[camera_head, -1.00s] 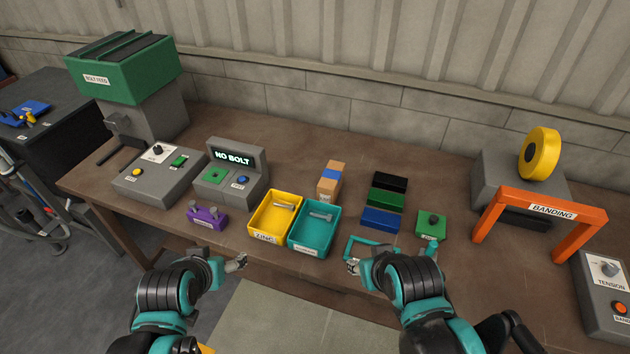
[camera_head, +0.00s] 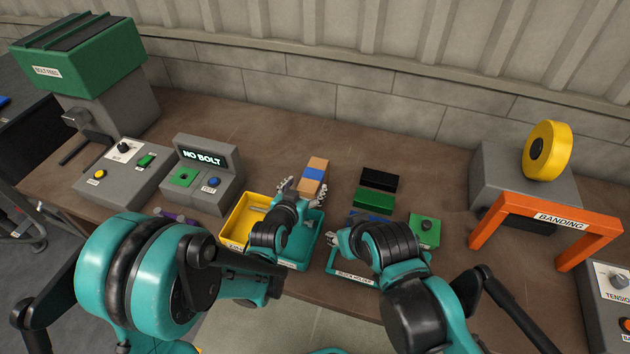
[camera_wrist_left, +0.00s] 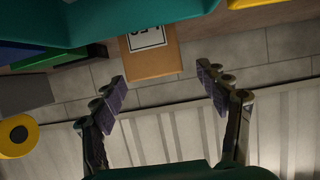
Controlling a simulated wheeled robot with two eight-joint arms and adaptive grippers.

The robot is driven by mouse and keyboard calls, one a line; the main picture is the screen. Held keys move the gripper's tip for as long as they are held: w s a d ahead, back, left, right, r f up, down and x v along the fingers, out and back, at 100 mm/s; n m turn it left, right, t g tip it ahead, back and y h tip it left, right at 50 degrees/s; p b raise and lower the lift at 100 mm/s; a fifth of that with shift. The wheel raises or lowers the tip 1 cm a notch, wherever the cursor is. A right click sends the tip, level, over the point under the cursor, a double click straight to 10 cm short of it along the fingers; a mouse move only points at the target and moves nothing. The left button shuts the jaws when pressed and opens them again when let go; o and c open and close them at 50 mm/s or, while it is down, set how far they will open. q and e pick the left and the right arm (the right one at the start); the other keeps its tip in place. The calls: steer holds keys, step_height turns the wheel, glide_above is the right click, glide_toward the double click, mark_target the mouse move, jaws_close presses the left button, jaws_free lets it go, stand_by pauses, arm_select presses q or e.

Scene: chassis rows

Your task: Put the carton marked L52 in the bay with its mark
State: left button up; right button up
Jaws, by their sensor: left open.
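A brown carton with a blue band (camera_head: 314,172) stands on the bench behind the teal bin. In the left wrist view the carton (camera_wrist_left: 153,67) shows a white label with dark print, partly cut off and not clearly readable. My left gripper (camera_head: 303,188) is open at the carton's near side, with a finger toward each side of it. In the wrist view the fingers (camera_wrist_left: 162,76) are spread, and the carton's end lies between their tips, not gripped. My right gripper (camera_head: 333,239) is low near the teal block holder; its jaw state is unclear. I cannot make out a bay marked L52.
A yellow bin (camera_head: 234,226) and a teal bin (camera_head: 314,222) lie under my left arm. Black (camera_head: 380,179), green (camera_head: 374,199) and blue blocks stand to the right. An orange banding arch (camera_head: 545,220) stands further right. The bench behind the carton is clear.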

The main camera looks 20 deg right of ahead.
mark_target(312, 176)
arm_select(q)
steer(key=shift+x, duration=0.75)
steer(key=shift+w+d, duration=0.2)
steer(key=x, duration=0.1)
steer(key=b+x, duration=0.1)
steer(key=x, duration=0.2)
steer(key=shift+w+d+r+b, duration=0.2)
steer(key=shift+d+r+b, duration=0.05)
steer(key=shift+b, duration=0.1)
steer(key=shift+r, duration=0.1)
steer(key=c, duration=1.6)
jaws_close()
